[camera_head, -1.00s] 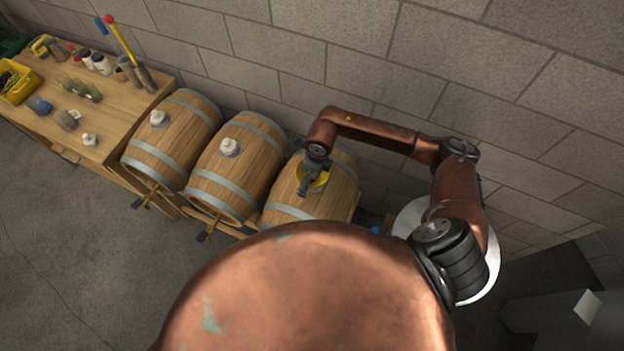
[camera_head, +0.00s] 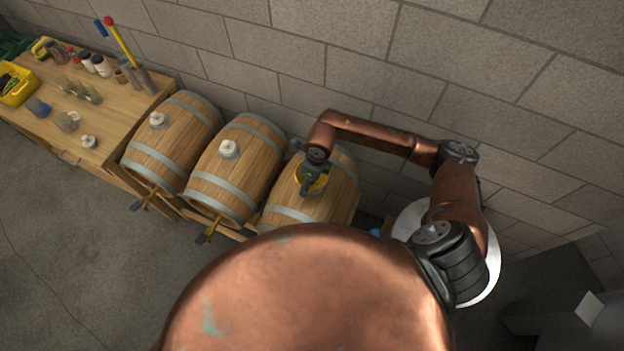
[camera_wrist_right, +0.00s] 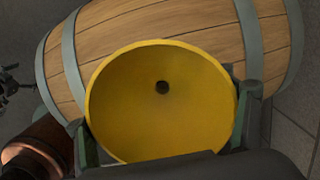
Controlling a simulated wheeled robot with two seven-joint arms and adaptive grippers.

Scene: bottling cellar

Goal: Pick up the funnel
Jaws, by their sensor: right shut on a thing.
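The yellow funnel (camera_wrist_right: 160,100) fills the middle of the right wrist view, its wide mouth facing the camera and a dark hole at its centre. In the head view the funnel (camera_head: 322,178) shows partly behind my right gripper (camera_head: 312,188), at the top of the rightmost barrel (camera_head: 290,213). My right gripper is shut on the funnel, with one finger at each side of its rim in the right wrist view. The funnel's lower end is hidden, so I cannot tell whether it sits in the barrel or is clear of it.
Two more barrels, a middle one (camera_head: 238,185) and a left one (camera_head: 172,150), stand alongside, each with a white bung and a tap. A wooden bench (camera_head: 110,120) at the left holds a yellow bin (camera_head: 17,86) and several bottles. A block wall (camera_head: 360,60) stands close behind.

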